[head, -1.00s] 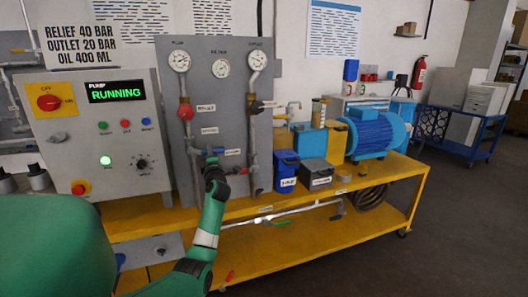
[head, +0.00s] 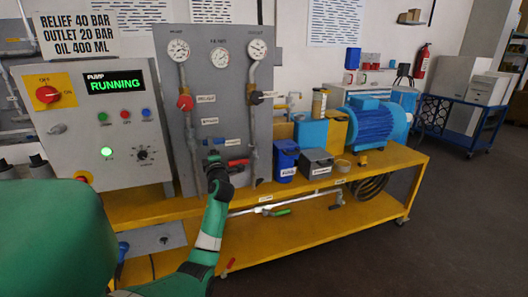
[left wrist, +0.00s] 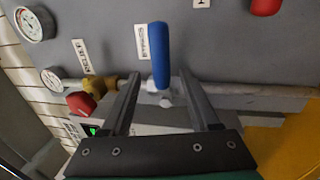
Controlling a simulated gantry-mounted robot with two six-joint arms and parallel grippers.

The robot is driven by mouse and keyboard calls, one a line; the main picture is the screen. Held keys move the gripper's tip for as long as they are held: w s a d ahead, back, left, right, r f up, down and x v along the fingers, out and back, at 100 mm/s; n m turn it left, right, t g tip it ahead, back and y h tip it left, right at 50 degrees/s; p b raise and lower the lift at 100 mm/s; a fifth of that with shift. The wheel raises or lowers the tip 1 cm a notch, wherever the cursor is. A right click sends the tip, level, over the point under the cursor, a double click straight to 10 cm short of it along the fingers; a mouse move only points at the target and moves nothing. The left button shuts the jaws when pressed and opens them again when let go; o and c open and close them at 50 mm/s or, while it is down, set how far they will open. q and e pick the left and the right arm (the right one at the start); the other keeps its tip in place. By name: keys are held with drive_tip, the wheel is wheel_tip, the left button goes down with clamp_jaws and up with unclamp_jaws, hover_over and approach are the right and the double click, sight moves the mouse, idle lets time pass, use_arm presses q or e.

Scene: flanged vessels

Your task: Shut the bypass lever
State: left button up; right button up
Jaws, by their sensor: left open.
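The bypass lever, with a blue grip (left wrist: 159,55), shows in the left wrist view in front of the grey panel, beside a white label. Its lower end lies between the tips of my left gripper (left wrist: 160,75), with space on both sides. Contact does not show. In the head view, the blue grip (head: 213,153) shows just above my left gripper (head: 214,164), which partly hides the pipe and valve there. The left gripper is open and empty. My right gripper is in neither view.
A red-handled lever (head: 238,163) is close to the right of the left gripper. A red valve knob (head: 185,102) and a black handle (head: 262,97) are higher on the panel. The control box (head: 105,130) stands left; a blue motor (head: 368,122) stands right on the yellow bench.

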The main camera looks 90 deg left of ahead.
use_arm(q)
drive_tip(key=v, duration=0.7)
drive_tip(key=shift+d+p, duration=0.3)
drive_tip(key=shift+p, duration=0.15)
drive_tip(key=shift+w, duration=0.1)
